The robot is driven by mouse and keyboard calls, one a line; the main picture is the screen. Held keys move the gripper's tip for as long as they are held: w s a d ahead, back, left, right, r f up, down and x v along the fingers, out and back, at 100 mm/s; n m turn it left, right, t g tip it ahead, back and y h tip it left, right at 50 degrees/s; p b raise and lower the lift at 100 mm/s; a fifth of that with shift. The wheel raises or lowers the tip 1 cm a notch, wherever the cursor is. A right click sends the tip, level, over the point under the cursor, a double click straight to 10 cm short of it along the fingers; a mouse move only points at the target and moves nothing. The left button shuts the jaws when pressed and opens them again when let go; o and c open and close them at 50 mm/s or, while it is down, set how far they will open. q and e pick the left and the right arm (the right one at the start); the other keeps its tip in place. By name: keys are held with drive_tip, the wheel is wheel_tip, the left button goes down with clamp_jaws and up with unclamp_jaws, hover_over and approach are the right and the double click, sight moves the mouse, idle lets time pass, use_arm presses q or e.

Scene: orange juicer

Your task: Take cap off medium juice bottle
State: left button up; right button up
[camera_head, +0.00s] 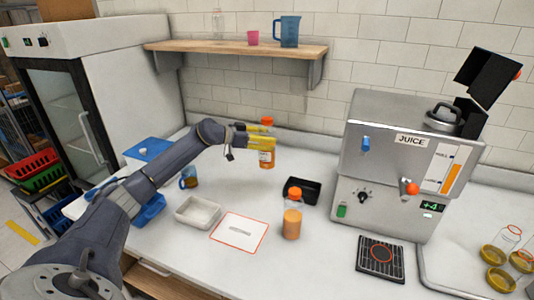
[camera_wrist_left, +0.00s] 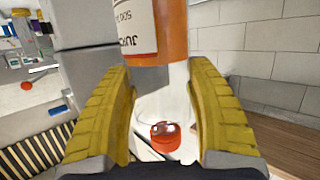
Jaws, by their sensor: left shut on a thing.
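A juice bottle (camera_head: 267,158) with a printed label is near the back wall, upright, its orange cap (camera_head: 267,120) on top. My left gripper (camera_head: 259,137), with yellow fingers, is shut on this bottle's clear upper part, below the cap. In the left wrist view the bottle (camera_wrist_left: 157,35) appears upside down, and its cap (camera_wrist_left: 165,136) shows between the fingers (camera_wrist_left: 163,110). I cannot tell whether the bottle's base touches the counter. A second, shorter-looking bottle (camera_head: 292,223) with an orange cap (camera_head: 293,194) stands upright on the counter in front. My right gripper is out of view.
A black tray (camera_head: 314,181) lies behind the front bottle. A white tray (camera_head: 198,222), a red-edged white mat (camera_head: 229,240) and a mug (camera_head: 188,178) are to the left. The juice machine (camera_head: 392,160) stands right. A wooden shelf (camera_head: 200,44) hangs above.

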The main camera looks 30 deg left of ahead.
sight(261, 127)
use_arm(q)
drive_tip(key=shift+r, duration=2.3)
